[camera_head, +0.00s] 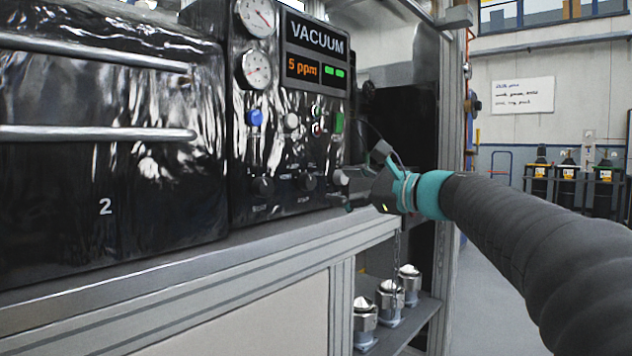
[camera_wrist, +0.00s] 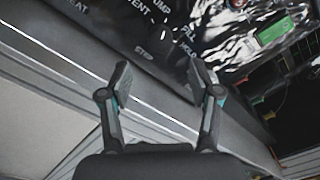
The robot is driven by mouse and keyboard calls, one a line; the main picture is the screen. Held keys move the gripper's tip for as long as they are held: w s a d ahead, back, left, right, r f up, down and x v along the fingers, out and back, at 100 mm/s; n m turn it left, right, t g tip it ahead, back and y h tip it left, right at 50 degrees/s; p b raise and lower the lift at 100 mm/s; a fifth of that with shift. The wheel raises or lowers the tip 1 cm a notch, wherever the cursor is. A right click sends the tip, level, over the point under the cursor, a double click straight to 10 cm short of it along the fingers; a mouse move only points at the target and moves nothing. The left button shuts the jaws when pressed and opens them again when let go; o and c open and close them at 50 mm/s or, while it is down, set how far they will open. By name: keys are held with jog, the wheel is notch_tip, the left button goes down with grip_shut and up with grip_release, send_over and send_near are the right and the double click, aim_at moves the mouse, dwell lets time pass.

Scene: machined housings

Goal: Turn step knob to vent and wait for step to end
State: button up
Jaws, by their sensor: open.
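The step knob (camera_wrist: 157,42) is dark and round on the black panel in the wrist view, with the word STEP beside it. Labels around it include PUMP, FILL, HOLD and a partly cut one ending in ENT. I cannot tell which label it points to. My gripper (camera_wrist: 160,80) is open, its two fingers apart, with the knob ahead of the gap and nothing held. In the head view my gripper (camera_head: 354,182) is at the panel's lower right, its tips hiding part of that area.
Two gauges (camera_head: 256,68), a blue button (camera_head: 254,117), a green button (camera_head: 339,122) and other dark knobs (camera_head: 262,187) share the panel. A grey ledge (camera_head: 200,262) runs below it. Metal fittings (camera_head: 390,300) stand on a lower shelf. The floor at right is open.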

aim_at(312, 183)
jog(key=p+x, duration=0.1)
jog(key=x, duration=0.6)
jog(key=shift+w+a, duration=0.2)
jog(key=shift+a, duration=0.05)
jog(key=c, duration=1.1)
jog(key=shift+c, duration=0.2)
